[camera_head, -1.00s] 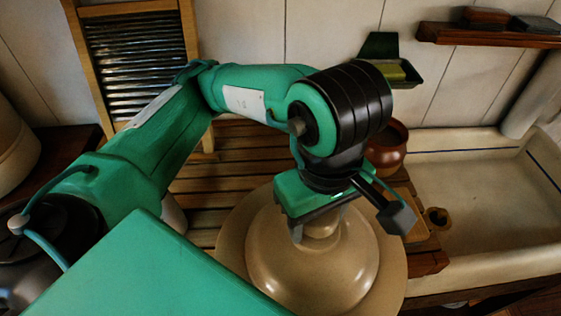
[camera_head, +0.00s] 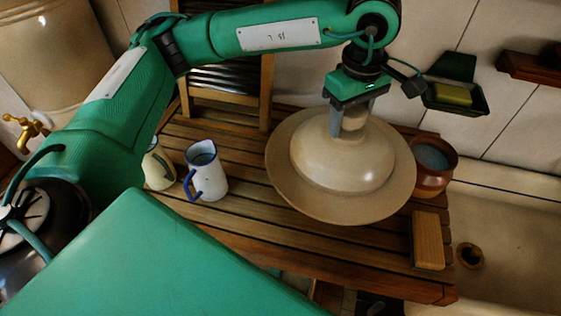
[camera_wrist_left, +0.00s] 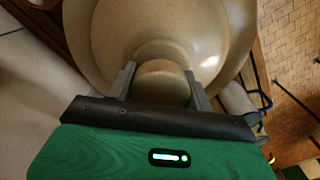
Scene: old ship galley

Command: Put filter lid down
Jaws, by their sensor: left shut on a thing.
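The filter lid (camera_head: 345,160) is a wide beige ceramic dome with a broad flat rim and a knob on top. My left gripper (camera_head: 351,122) points down and is shut on the lid's knob. In the left wrist view the two grey fingers (camera_wrist_left: 160,82) stand on either side of the knob, with the lid (camera_wrist_left: 112,35) around it. The lid is nearly level over the slatted wooden draining board (camera_head: 300,240). I cannot tell whether its rim touches the board. My right gripper is not in view.
A beige stoneware vessel (camera_head: 60,60) with a brass tap (camera_head: 27,128) stands back left. A white jug with blue handle (camera_head: 206,172) and a cream jug (camera_head: 158,168) stand left of the lid. A brown pot (camera_head: 434,165) is close on its right, near a wooden brush (camera_head: 428,240) and sink (camera_head: 510,230).

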